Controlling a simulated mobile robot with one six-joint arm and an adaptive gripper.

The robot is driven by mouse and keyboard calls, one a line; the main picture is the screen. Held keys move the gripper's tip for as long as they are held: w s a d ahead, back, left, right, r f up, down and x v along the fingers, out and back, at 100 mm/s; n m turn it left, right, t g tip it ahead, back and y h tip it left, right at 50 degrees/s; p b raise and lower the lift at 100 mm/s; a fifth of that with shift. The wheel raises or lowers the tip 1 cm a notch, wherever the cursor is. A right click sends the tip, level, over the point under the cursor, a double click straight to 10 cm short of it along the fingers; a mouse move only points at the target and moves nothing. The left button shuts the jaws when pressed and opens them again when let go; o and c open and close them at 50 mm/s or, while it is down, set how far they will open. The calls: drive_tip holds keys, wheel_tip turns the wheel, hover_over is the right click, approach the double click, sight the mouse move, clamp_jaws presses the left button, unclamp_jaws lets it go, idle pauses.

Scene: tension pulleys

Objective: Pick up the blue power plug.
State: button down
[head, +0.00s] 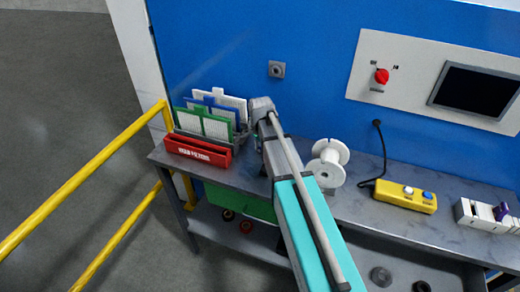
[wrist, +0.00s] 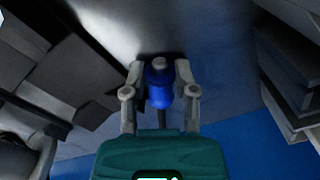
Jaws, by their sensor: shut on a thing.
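The blue power plug (wrist: 158,92) sits between the two grey fingers of my gripper (wrist: 160,70) in the wrist view. The fingers touch it on both sides, so my gripper is shut on it. A dark cable or stem runs from the plug back toward the teal palm. In the head view my arm reaches over the bench to the space beside the rack at the back wall. The plug and my fingertips are hidden there behind the arm.
A rack of green, blue and white panels (head: 210,117) with a red box (head: 198,151) stands left of my arm. A white spool (head: 327,164) and yellow control box (head: 404,196) stand right. A wall socket (head: 277,69) is above. Bare bench (head: 352,206) shows between.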

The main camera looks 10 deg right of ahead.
sight(260, 148)
drive_tip(key=shift+r, duration=0.2)
wheel_tip(260, 148, up, 3)
drive_tip(key=p, duration=0.3)
drive_tip(key=shift+f, duration=0.1)
drive_tip(key=s+d+r+p, duration=0.2)
drive_tip(key=s+r+p, duration=0.7)
drive_tip(key=s, duration=0.4)
drive_tip(key=shift+s+d+r+p, duration=0.4)
drive_tip(key=shift+p, duration=0.15)
drive_tip(key=shift+f, duration=0.1)
drive_tip(key=shift+a, duration=0.1)
